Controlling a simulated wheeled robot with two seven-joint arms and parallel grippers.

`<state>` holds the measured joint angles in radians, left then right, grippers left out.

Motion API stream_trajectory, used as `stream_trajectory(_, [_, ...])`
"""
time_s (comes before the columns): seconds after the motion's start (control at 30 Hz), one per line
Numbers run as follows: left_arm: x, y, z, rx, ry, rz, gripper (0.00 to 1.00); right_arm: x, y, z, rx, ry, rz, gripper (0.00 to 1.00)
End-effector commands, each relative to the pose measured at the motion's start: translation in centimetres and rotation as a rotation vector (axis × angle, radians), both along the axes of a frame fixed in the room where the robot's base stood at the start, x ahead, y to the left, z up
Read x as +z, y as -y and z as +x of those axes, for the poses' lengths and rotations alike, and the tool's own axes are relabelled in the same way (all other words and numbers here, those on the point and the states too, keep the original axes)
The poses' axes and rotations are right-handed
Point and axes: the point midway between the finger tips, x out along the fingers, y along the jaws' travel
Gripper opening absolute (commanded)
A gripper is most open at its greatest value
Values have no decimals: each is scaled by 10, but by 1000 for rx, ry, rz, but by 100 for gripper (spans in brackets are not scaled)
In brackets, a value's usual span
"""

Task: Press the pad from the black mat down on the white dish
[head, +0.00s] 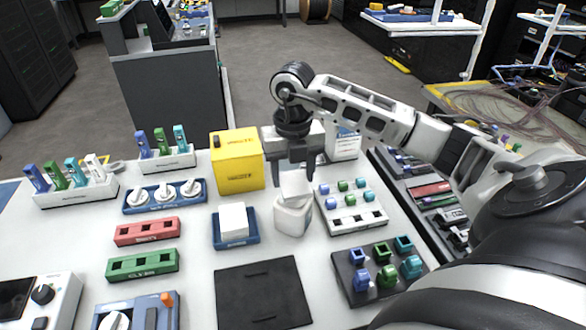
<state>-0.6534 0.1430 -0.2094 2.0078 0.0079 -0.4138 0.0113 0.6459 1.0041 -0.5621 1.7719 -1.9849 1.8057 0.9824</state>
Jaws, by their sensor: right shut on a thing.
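My right gripper (296,168) points down and is shut on a small white pad (294,185). The pad is just over the white dish (292,219) and overlaps its upper part in the picture. I cannot tell whether the pad touches the dish. The dish stands on the white table, and the pad and gripper hide part of its top. The black mat (262,295) lies flat at the front middle of the table, with nothing on it. My left gripper is out of view.
A yellow box (237,162) stands behind and left of the dish. A blue tray (235,243) with a white block is at its left, and a white rack (351,219) with coloured pieces is at its right. A dark rack (352,291) with coloured pieces stands at front right.

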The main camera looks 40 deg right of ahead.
Motion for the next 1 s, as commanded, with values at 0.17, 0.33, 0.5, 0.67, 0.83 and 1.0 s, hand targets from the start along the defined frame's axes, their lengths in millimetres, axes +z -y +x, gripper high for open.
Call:
stream_trajectory(0.17, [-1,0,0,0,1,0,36,-2,0,0,0,0,0,42])
stream_trajectory(0.33, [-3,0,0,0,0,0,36,-5,0,0,0,-1,0,42])
stream_trajectory(0.5, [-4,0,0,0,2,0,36,-8,0,0,0,0,0,42])
stream_trajectory(0.67, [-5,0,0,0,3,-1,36,-10,0,0,0,0,0,42])
stream_trajectory(0.83, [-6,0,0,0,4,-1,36,-13,0,0,0,-1,0,42])
stream_trajectory(1.0, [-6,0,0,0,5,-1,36,-13,0,0,0,-1,0,42])
